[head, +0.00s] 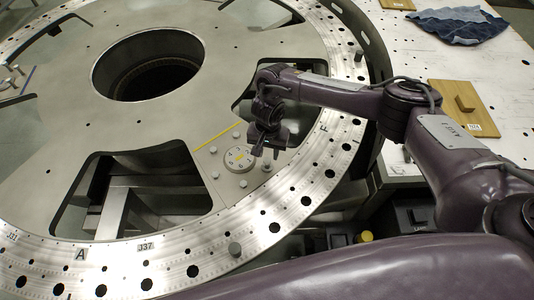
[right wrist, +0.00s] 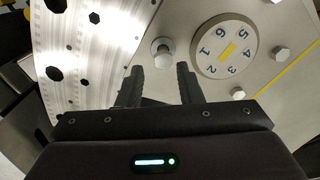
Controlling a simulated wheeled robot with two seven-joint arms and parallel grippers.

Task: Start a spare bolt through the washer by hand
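My right gripper (head: 266,146) hangs low over the turret plate (head: 60,130), beside the round numbered dial (head: 239,158). In the right wrist view its two fingers (right wrist: 160,70) are apart with nothing between them. The dial (right wrist: 225,47) lies right of this bolt. Other bolts (right wrist: 281,53) stand around the dial. My left gripper is not in view.
Large openings (head: 145,195) cut through the plate. A yellow line (head: 217,137) runs near the dial. A wooden board (head: 465,108) and blue cloth (head: 455,25) lie on the right-hand table.

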